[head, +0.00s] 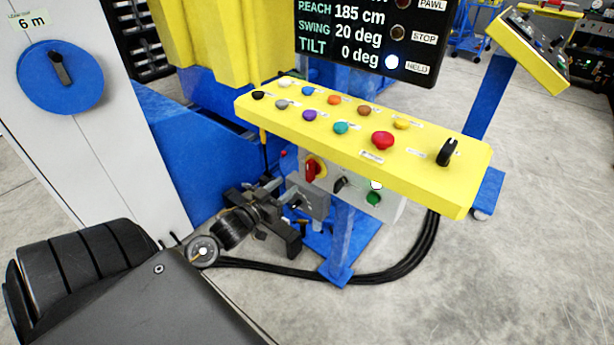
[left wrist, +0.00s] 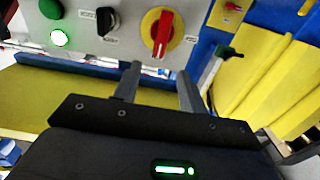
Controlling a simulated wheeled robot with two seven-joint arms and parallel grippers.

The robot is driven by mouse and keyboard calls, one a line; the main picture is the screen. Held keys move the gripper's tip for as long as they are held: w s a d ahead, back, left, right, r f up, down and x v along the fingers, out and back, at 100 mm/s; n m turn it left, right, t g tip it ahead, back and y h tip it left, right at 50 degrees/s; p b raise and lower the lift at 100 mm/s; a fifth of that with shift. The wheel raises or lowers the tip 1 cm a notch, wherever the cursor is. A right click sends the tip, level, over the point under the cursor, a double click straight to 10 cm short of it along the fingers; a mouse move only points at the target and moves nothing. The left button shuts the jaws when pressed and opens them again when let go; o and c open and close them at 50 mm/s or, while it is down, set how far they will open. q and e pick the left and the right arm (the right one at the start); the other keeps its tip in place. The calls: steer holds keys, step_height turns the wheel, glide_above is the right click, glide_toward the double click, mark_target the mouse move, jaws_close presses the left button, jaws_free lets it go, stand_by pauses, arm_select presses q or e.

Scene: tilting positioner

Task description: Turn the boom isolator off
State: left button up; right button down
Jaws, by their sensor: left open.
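A red rotary handle on a yellow plate, which looks like the isolator (head: 313,168), is on the front of a pale grey box under the yellow console. In the left wrist view the same isolator (left wrist: 161,33) has its handle standing about upright in the picture; its label is not readable. My left gripper (head: 289,194) is in front of the box, just below the isolator in the head view. In the left wrist view my left gripper (left wrist: 158,72) is open, its two fingers apart and nothing seen between them. Whether a finger touches the box is unclear. My right gripper is not in view.
A black selector (left wrist: 107,20), a green button (left wrist: 51,8) and a lit button (left wrist: 60,38) share the box. The yellow console (head: 330,140) with several coloured buttons overhangs it. Black cables (head: 400,262) lie on the floor. A blue post (head: 342,235) stands below.

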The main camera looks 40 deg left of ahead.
mark_target(308, 169)
arm_select(q)
steer(key=w, duration=1)
steer(key=shift+a, duration=0.1)
steer(key=shift+w, duration=0.4)
jaws_close()
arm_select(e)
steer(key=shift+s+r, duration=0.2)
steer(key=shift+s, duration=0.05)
